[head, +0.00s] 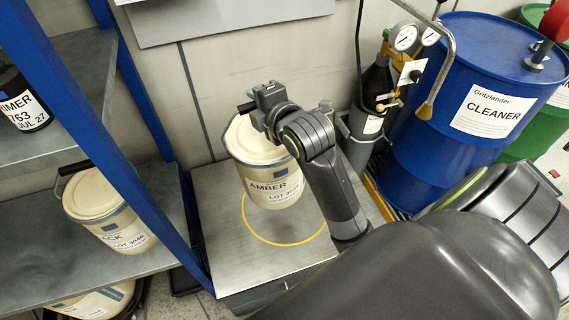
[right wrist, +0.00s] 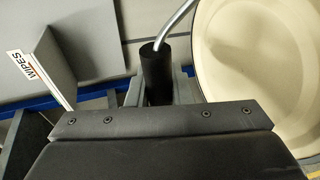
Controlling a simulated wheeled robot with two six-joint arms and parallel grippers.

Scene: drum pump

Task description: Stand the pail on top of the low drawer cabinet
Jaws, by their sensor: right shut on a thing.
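The cream pail (head: 270,170), labelled AMBER, is upright at the low cabinet with a grey metal top (head: 220,235). A yellow ring is marked on that top, and the pail's base overlaps the ring's far part in the head view. I cannot tell whether the base touches the top. My right gripper (head: 258,102) is shut on the pail's black handle grip (right wrist: 155,70), above the lid. The wire bail and cream lid (right wrist: 260,70) show in the right wrist view. The cabinet's drawers are hidden. My left gripper is not in view.
A blue-framed shelf (head: 150,110) at left holds another cream pail (head: 105,208) and a black one (head: 20,100). A blue CLEANER drum (head: 420,150) and a gas bottle with gauges (head: 376,85) stand at right. The wall is close behind.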

